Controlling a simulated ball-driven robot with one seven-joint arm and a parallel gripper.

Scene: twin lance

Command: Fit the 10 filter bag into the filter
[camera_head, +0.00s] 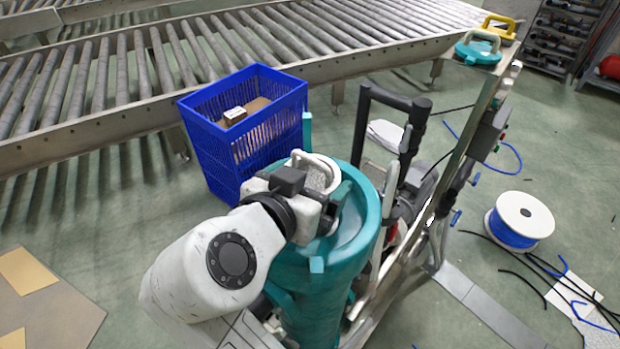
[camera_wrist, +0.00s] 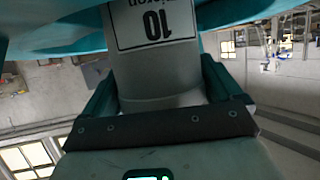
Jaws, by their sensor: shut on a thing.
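The 10 filter bag (camera_head: 318,173) is a pale grey cylinder with a white collar and loop handle. Its label, "10" and "micron", shows upside down in the wrist view (camera_wrist: 152,25). The filter (camera_head: 350,240) is a teal round vessel with an open top. My gripper (camera_wrist: 165,88) is shut on the bag, with teal fingers on both sides of it. In the head view my wrist hides part of the bag and the opening. The bag is at the opening's upper left; I cannot tell how deep it sits.
A blue crate (camera_head: 215,140) holding small boxes stands behind the filter, before a roller conveyor (camera_head: 130,85). A black handle frame (camera_head: 415,125) stands right of the filter. Teal (camera_head: 478,50) and yellow (camera_head: 500,28) lids rest upper right. A blue hose reel (camera_head: 515,235) and cables lie right.

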